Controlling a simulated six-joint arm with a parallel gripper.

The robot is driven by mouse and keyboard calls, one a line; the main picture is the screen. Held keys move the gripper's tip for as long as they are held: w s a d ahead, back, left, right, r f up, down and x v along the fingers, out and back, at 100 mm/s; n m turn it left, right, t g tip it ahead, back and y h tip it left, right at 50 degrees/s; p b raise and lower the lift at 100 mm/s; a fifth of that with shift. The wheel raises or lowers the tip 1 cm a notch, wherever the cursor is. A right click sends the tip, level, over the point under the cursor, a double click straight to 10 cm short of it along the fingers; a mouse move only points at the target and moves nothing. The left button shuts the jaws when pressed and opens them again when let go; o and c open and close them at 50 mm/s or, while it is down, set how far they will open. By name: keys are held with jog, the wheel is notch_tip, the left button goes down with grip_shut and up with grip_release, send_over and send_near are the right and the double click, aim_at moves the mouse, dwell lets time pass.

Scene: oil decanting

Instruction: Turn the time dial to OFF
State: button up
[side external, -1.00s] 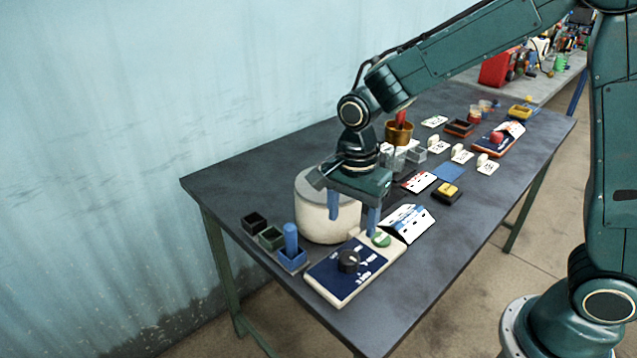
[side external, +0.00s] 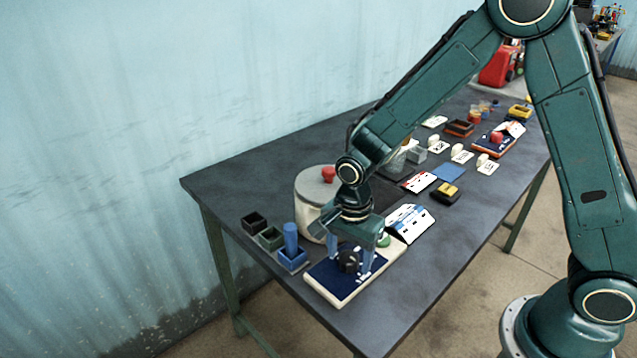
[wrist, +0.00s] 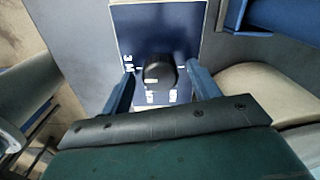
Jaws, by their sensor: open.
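The time dial is a black knob (side external: 348,261) on a dark blue panel with white markings, set on a cream-edged control box (side external: 334,297) at the near end of the table. The knob also shows in the wrist view (wrist: 159,71), where markings surround it and some are hidden. My gripper (side external: 354,268) points down over the box with its blue fingers on either side of the knob. In the wrist view my gripper (wrist: 160,88) is open, with gaps visible between each finger and the knob. A green button (side external: 384,240) sits at the box's far end.
A cream round pot with a grey lid and red knob (side external: 328,174) stands close behind my gripper. A blue holder with a blue peg (side external: 291,240) and small dark bins are left of the box. A white folded card (side external: 409,222) lies beyond it.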

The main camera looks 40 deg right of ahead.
jog(key=c, duration=1)
